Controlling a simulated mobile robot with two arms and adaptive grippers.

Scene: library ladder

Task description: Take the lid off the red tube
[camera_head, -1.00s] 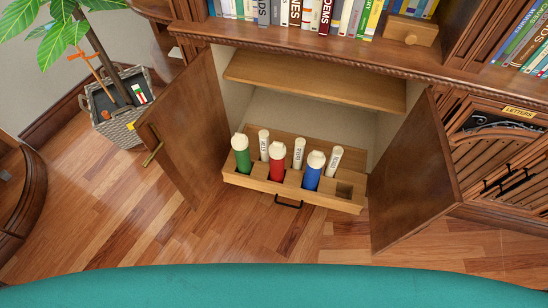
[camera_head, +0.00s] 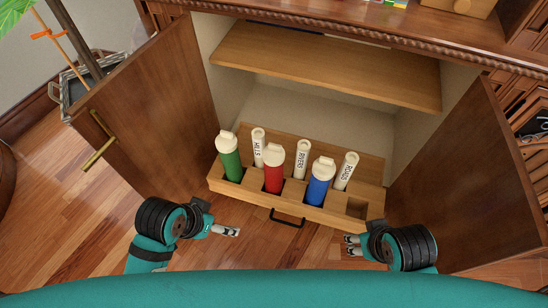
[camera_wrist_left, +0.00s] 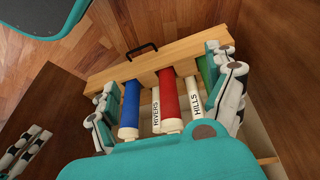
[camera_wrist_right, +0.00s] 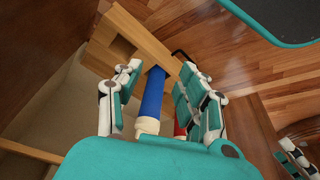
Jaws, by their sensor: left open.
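The red tube (camera_head: 274,180) stands in the middle front of the wooden rack, with its cream lid (camera_head: 274,153) on top. In the left wrist view the red tube (camera_wrist_left: 168,95) appears between my spread fingers, but they do not touch it. My left gripper (camera_head: 230,231) is open and empty, in front of the rack at its left end. My right gripper (camera_head: 351,245) is open and empty, in front of the rack toward its right end. In the right wrist view the blue tube shows between its fingers, and the red tube is mostly hidden.
A green tube (camera_head: 230,162) and a blue tube (camera_head: 319,186), both cream-lidded, flank the red one. Labelled white rolls (camera_head: 303,160) stand behind. The rack (camera_head: 237,192) has a dark handle (camera_head: 286,219). Open cabinet doors (camera_head: 150,110) (camera_head: 455,180) bound both sides, with a shelf (camera_head: 320,70) above.

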